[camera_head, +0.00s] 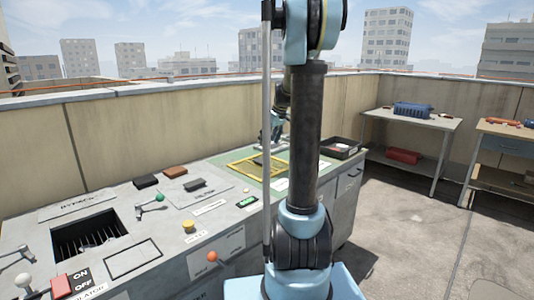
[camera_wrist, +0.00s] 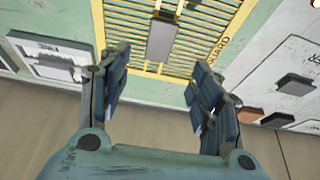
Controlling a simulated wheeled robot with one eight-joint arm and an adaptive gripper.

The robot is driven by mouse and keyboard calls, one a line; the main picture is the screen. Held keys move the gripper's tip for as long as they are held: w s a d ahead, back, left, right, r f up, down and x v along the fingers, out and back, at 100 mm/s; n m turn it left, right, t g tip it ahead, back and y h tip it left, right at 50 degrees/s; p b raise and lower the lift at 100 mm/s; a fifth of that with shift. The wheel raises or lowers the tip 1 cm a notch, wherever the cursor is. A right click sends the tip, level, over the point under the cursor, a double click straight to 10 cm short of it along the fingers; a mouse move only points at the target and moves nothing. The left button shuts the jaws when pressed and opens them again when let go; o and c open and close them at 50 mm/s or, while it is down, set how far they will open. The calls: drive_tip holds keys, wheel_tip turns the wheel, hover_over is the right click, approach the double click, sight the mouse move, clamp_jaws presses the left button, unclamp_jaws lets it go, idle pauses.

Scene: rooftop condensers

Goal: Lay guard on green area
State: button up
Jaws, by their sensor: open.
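The guard (camera_head: 238,169) is a yellow slatted frame lying on the green area (camera_head: 224,159) of the long grey console. In the wrist view the guard (camera_wrist: 125,22) has a grey handle plate (camera_wrist: 162,40) at its middle, with green surface (camera_wrist: 172,92) along its border. The word GUARD shows at its edge. My gripper (camera_wrist: 160,60) is open, its fingers apart on either side of the handle in the picture and holding nothing. I cannot tell its exact height above the guard. In the head view my arm hides part of the guard and most of the gripper.
A dark slotted opening (camera_head: 88,235) is in the console at left. Levers, a yellow knob (camera_head: 188,226), an orange knob (camera_head: 212,257) and a red switch (camera_head: 62,286) stand out. A black tray (camera_head: 341,149) sits at the far end. Workbenches stand at right, with clear floor before them.

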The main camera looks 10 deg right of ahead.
drive_tip(key=s+a+f+m+h, duration=0.1)
drive_tip(key=s+a+m, duration=0.1)
drive_tip(key=s, duration=0.9)
drive_tip(key=s+a+f+m, duration=0.1)
drive_tip(key=s+a, duration=0.1)
drive_tip(key=s, duration=0.9)
drive_tip(key=s+f+m, duration=0.1)
drive_tip(key=s+f, duration=0.4)
drive_tip(key=s, duration=0.4)
drive_tip(key=s+f+m+g+h, duration=0.1)
drive_tip(key=s+f+m, duration=0.1)
drive_tip(key=s+f, duration=0.4)
drive_tip(key=s, duration=0.4)
drive_tip(key=shift+s+a+m, duration=0.15)
drive_tip(key=shift+s+m, duration=0.1)
drive_tip(key=shift+m, duration=0.05)
drive_tip(key=shift+f, duration=0.15)
